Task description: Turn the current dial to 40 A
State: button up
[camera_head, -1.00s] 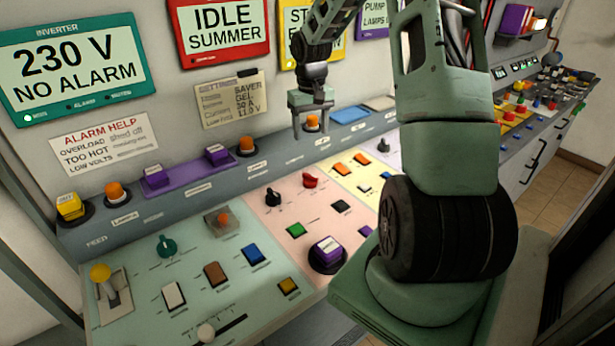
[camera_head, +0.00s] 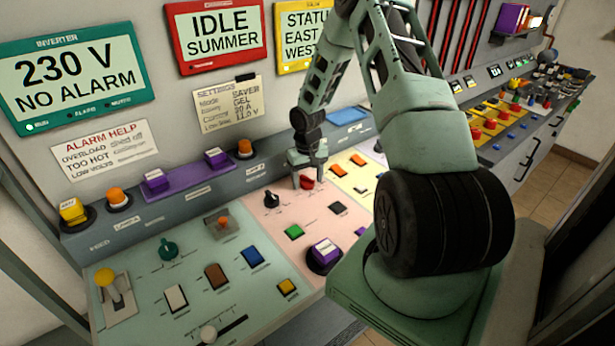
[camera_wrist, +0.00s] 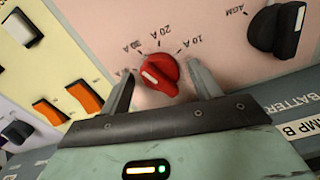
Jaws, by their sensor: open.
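The current dial is a red knob (camera_wrist: 160,73) with a white mark on the pink panel. The labels 10 A, 20 A and 30 A curve around it in the wrist view. Another label by the left finger is mostly hidden. The white mark lies on the knob's lower-left side; I cannot tell its exact setting. My gripper (camera_wrist: 160,82) is open, with one finger on each side of the knob and visible gaps to it. In the head view, my gripper (camera_head: 308,185) is over the red knob (camera_head: 306,181), which is partly covered.
A black knob (camera_wrist: 279,31) marked AGM stands right of the dial in the wrist view. Orange switches (camera_wrist: 85,98) are at the left.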

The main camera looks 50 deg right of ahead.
jog(key=shift+f, duration=0.1)
jog(key=c, duration=1)
jog(key=shift+n, duration=0.3)
jog(key=n, duration=0.4)
jog(key=shift+p, duration=0.35)
jog(key=shift+n+p, duration=0.3)
jog(key=shift+n, duration=1.8)
jog(key=o, duration=1)
